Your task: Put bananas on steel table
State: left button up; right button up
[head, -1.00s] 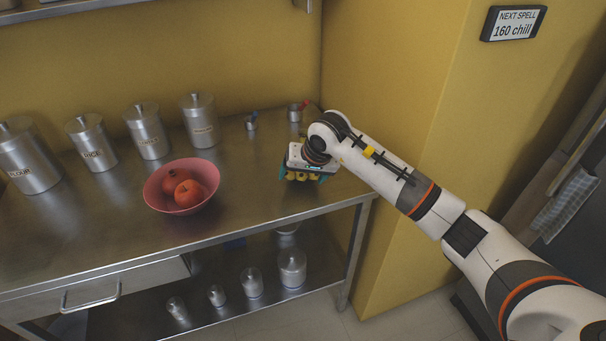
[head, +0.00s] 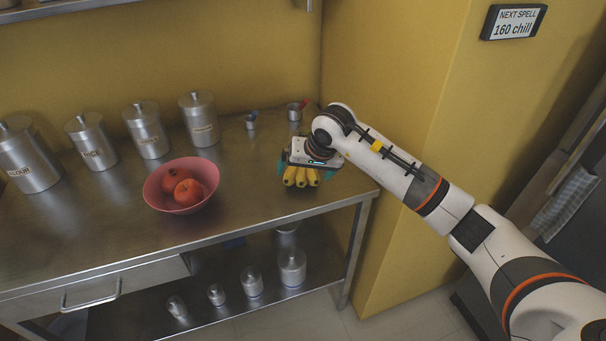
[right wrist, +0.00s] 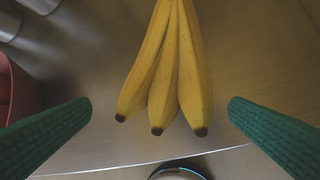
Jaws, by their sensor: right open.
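A bunch of yellow bananas (head: 301,180) lies on the steel table (head: 110,231) near its right end. My right gripper (head: 307,172) is above the bananas, open, and hides part of the bunch in the head view. In the right wrist view the bananas (right wrist: 167,75) lie between the two green fingers (right wrist: 160,120), with a gap on each side, their dark tips toward the table's front edge. My left gripper is not in view.
A pink bowl (head: 153,193) with red fruit stands left of the bananas. Several steel canisters (head: 148,132) line the back, and small metal cups (head: 250,122) stand behind the gripper. A yellow wall (head: 390,150) closes the right side. Glass jars (head: 292,267) stand on the lower shelf.

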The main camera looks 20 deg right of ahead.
jog(key=v, duration=0.9)
jog(key=shift+r, duration=0.15)
